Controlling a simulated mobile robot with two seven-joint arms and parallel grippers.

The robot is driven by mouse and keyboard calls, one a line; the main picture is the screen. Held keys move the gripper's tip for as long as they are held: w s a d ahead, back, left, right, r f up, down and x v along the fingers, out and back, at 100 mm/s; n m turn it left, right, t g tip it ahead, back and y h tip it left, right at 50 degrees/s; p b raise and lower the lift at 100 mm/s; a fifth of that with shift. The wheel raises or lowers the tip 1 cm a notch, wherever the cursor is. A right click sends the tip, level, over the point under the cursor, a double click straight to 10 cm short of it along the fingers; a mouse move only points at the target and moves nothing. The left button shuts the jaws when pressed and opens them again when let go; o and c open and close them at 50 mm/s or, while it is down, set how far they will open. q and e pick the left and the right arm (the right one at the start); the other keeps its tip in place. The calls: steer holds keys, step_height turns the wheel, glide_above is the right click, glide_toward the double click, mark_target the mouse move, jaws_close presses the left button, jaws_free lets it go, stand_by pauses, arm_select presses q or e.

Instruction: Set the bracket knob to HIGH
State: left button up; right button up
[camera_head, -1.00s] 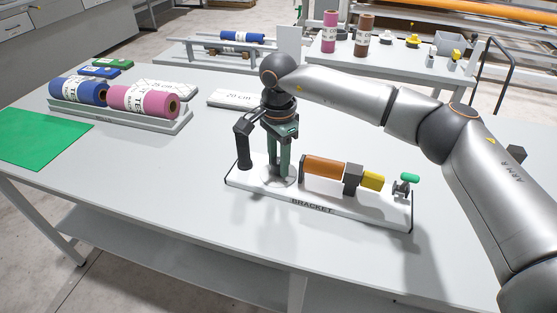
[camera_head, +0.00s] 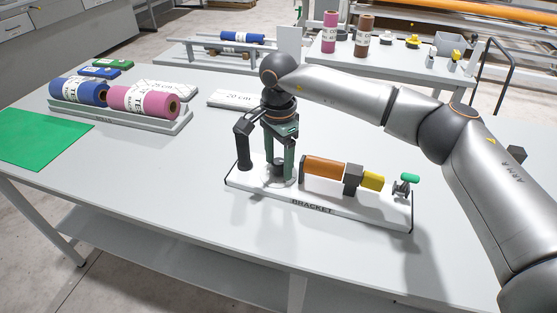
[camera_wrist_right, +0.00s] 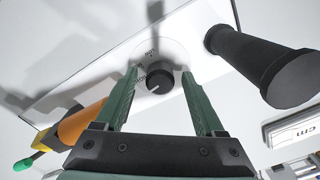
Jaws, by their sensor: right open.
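The white bracket (camera_head: 340,200) lies on the table, with a black post (camera_head: 243,148), an orange cylinder (camera_head: 323,167) and a yellow block on it. The black knob (camera_wrist_right: 159,77) sits on a round white dial (camera_head: 279,176). Its white pointer line aims to the lower left in the wrist view. The small dial lettering there is hard to read. My right gripper (camera_head: 281,172) points down over the dial, with its green fingers apart. In the wrist view the fingers (camera_wrist_right: 163,85) are on either side of the knob, with gaps showing. My left gripper is out of view.
A rack (camera_head: 120,122) with blue and pink rolls and a green mat (camera_head: 38,138) are at the left. A 20 cm plate (camera_head: 235,98) lies behind the bracket. A green-handled valve (camera_head: 409,180) is at the bracket's right end. The front table area is clear.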

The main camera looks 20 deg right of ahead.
mark_target(278, 161)
step_height(278, 161, up, 12)
steer(key=shift+r, duration=0.2)
stand_by(0.4)
